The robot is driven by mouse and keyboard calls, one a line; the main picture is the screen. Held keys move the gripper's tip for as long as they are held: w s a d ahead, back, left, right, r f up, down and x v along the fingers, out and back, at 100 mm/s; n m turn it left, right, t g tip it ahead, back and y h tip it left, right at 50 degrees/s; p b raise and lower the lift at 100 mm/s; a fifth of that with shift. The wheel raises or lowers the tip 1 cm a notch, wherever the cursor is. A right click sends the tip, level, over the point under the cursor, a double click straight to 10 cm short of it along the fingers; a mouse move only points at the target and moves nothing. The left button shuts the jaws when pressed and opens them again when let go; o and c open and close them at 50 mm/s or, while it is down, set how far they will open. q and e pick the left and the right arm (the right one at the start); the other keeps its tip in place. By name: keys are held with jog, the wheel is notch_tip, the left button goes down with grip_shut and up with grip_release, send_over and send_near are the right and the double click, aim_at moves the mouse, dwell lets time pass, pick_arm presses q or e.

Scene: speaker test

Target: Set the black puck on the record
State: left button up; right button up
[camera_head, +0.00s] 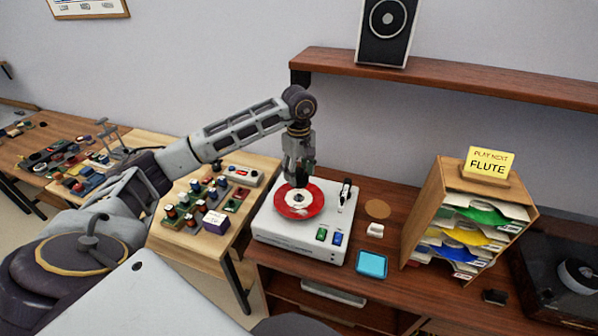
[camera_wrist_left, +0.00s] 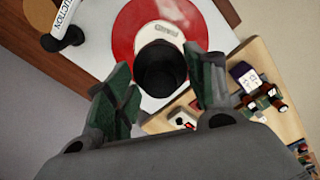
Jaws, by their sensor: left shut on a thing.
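The red record (camera_head: 283,208) with a white centre label lies flat on the white turntable (camera_head: 270,229) in the head view. The record also shows in the left wrist view (camera_wrist_left: 126,38). My left gripper (camera_head: 298,176) points down over the middle of the record. In the wrist view its green-padded fingers (camera_wrist_left: 165,82) are shut on the black puck (camera_wrist_left: 160,72), a dark cylinder covering part of the label. I cannot tell whether the puck touches the record. In the head view the fingers mostly hide the puck. My right gripper is not in view.
The tonearm (camera_head: 345,195) stands at the turntable's right, beside green and blue buttons. A shelf (camera_head: 450,78) with a speaker (camera_head: 387,30) hangs behind.

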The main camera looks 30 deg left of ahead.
aim_at(299, 179)
pick_arm(q)
jog(key=shift+f, duration=0.2)
jog(key=shift+f+b, duration=0.7)
jog(key=shift+f, duration=0.65)
jog(key=shift+f+b, duration=0.55)
jog(key=shift+f, duration=0.1)
jog(key=shift+f+b, duration=0.2)
jog(key=shift+b, duration=0.2)
dwell(0.6)
jog(key=shift+f+b, duration=0.9)
jog(key=shift+f, duration=0.35)
dwell(1.3)
dwell(0.3)
jog(key=o, duration=1.2)
jog(key=shift+o, duration=0.6)
